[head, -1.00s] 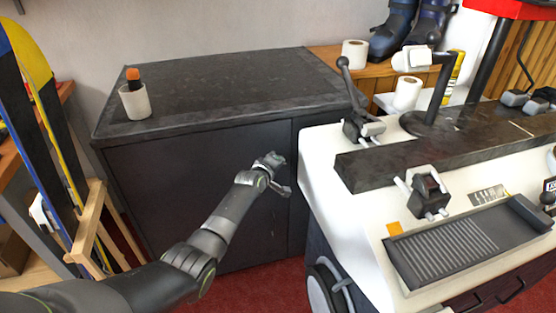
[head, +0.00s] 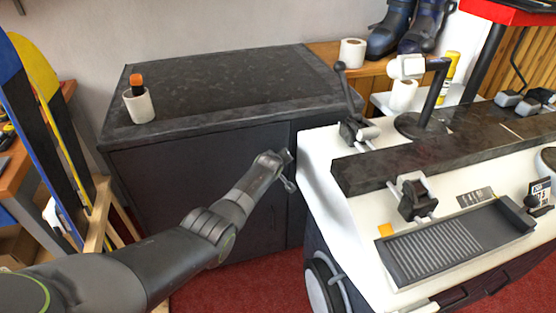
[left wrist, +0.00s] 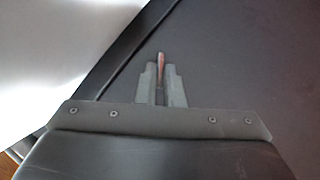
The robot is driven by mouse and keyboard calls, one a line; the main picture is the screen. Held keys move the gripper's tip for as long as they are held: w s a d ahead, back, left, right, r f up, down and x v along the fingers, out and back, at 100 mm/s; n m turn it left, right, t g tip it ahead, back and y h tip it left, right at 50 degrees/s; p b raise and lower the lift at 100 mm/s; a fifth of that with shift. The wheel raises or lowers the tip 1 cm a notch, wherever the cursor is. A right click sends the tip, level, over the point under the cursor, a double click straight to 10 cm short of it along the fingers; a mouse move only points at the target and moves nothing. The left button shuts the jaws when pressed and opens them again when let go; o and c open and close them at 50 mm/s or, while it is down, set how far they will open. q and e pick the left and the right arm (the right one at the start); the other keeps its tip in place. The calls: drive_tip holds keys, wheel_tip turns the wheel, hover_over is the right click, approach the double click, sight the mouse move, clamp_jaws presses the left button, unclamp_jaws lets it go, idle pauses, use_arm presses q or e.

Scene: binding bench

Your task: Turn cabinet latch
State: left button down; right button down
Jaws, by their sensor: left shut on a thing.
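The dark cabinet (head: 170,185) stands against the wall, its front facing me. My left gripper (head: 288,170) is at the right part of the cabinet front, close to the vertical seam by the white bench. In the left wrist view its two fingers (left wrist: 161,86) are shut on a thin latch (left wrist: 161,62) with a reddish face, which sticks out a little past the fingertips. In the head view a small grey piece shows just below the gripper; I cannot tell whether it is part of the latch. My right gripper is not in view.
The white bench (head: 318,190) with a black top bar and ridged tray (head: 455,240) stands close to the right of my left gripper. A white cup (head: 139,106) sits on the cabinet top. Skis (head: 45,85) lean at left. Red carpet (head: 240,290) is clear.

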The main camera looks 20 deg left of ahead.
use_arm(q)
drive_tip(key=shift+w+d+m+g+y+b, duration=0.15)
drive_tip(key=shift+m+g+y+b, duration=0.45)
drive_tip(key=shift+b, duration=0.4)
drive_tip(key=shift+w+d+m+g+y+b, duration=0.1)
drive_tip(key=shift+m+g+y+b, duration=0.35)
drive_tip(key=shift+y+b, duration=0.4)
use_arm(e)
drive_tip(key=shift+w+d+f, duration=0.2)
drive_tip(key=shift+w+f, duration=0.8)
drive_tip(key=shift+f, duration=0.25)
use_arm(q)
drive_tip(key=shift+r, duration=0.1)
drive_tip(key=c, duration=1.6)
unclamp_jaws()
drive_tip(key=shift+g, duration=0.25)
drive_tip(key=shift+o, duration=0.2)
drive_tip(key=shift+s+r, duration=0.1)
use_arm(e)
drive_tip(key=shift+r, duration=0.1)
